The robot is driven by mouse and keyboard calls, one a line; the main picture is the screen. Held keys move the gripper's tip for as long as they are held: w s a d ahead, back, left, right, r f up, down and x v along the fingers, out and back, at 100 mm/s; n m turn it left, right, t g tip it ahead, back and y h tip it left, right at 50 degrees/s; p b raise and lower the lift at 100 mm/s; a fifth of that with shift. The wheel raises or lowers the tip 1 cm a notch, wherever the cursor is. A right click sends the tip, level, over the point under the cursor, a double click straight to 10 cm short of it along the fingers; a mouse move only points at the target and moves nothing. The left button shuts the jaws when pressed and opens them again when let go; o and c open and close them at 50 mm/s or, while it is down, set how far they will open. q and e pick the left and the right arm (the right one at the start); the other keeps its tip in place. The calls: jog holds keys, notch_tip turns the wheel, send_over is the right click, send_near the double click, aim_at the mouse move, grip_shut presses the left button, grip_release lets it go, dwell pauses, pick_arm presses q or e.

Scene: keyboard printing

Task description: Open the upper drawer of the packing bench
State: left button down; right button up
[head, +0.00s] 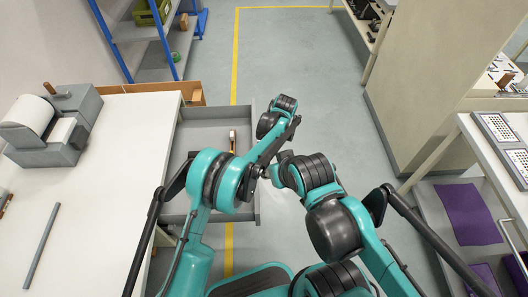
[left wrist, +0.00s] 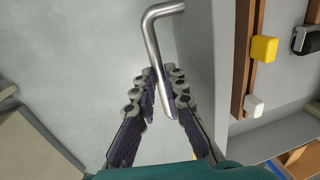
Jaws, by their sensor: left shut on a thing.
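The packing bench (head: 100,185) has a white top and stands at the left. Its grey drawer (head: 203,133) is pulled out on the bench's right side, with its inside showing from above. In the left wrist view, a bent silver bar handle (left wrist: 151,40) stands off the grey drawer front (left wrist: 204,60). My left gripper (left wrist: 157,84) has its fingers either side of the handle and is shut on it. In the head view my left forearm hides this grip. My right arm is folded close to the left forearm, and its fingers cannot be made out.
A narrow tool (head: 232,141) lies in the drawer. A grey label printer (head: 52,125) and a grey bar (head: 41,245) are on the bench. A blue-framed shelf (head: 155,45) stands behind. A cream cabinet (head: 425,70) and another table are at right. Floor between is clear.

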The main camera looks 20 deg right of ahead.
pick_arm(q)
jog(key=c, duration=1.6)
grip_release()
jog(key=r, duration=0.4)
jog(key=d+r, duration=0.1)
jog(key=r, duration=0.3)
jog(key=d+r, duration=0.1)
jog(key=r, duration=0.2)
jog(key=shift+s+r, duration=0.4)
